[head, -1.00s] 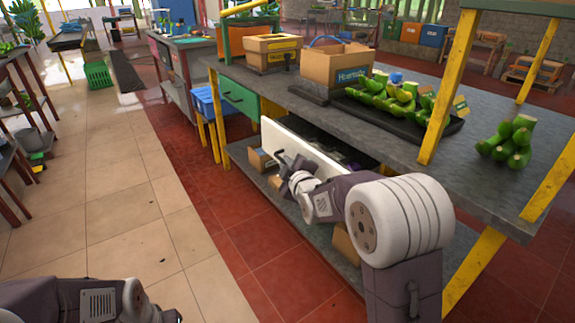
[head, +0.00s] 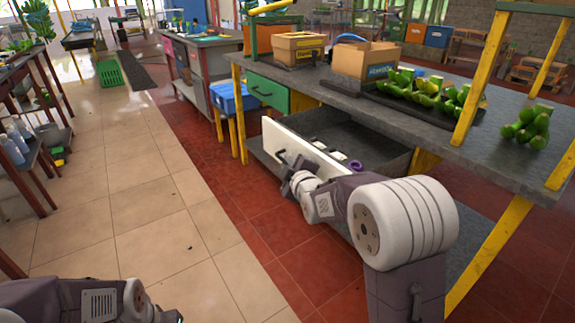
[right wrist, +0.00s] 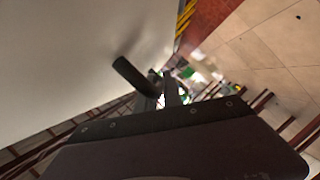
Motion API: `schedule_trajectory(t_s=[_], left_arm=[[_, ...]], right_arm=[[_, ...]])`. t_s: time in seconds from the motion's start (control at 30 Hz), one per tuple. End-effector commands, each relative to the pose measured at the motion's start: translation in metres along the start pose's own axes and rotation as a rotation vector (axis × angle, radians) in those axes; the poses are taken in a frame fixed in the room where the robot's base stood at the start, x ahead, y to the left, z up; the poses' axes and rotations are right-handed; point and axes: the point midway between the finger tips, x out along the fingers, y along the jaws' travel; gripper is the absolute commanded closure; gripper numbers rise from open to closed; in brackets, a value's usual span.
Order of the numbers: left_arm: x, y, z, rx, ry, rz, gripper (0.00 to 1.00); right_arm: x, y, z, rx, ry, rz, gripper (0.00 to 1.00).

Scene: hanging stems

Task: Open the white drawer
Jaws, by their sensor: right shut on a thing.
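The white drawer (head: 330,172) under the grey bench stands pulled out, its dark inside open from above with small items in it, one of them purple (head: 355,165). Its white front also fills the left of the right wrist view (right wrist: 70,60). A dark bar handle (right wrist: 130,74) sticks out from that front. My right gripper (head: 291,168) is at the handle and shut on it; the fingers (right wrist: 165,88) hide part of the grip. My left arm is low at the left in the head view, and only a bit of its gripper (head: 168,316) shows at the bottom edge.
A green drawer (head: 267,92) is shut in the bench's far end. Cardboard boxes (head: 367,62) and green bananas (head: 425,88) stand on the bench top (head: 430,125). A blue stool (head: 235,99) stands beyond.

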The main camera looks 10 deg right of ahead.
Motion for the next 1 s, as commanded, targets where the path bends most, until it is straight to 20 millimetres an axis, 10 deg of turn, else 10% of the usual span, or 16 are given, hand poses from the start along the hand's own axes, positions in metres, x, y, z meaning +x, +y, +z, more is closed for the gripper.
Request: schedule_trajectory(t_s=[0.07,0.1,0.47,1.0], left_arm=[[0.0,0.0,0.0,0.0,0.0,0.0,0.64],[0.0,0.0,0.0,0.0,0.0,0.0,0.64],[-0.001,0.0,0.0,0.0,0.0,0.0,0.64],[-0.025,0.0,-0.003,0.0,0.0,0.0,0.64]], right_arm=[[0.0,-0.001,0.001,0.001,-0.001,-0.002,1.0],[0.0,-0.001,0.001,0.001,-0.001,-0.002,0.81],[-0.003,0.0,0.0,0.001,0.0,0.0,0.8],[-0.083,0.001,-0.001,0.001,-0.001,-0.001,0.8]])
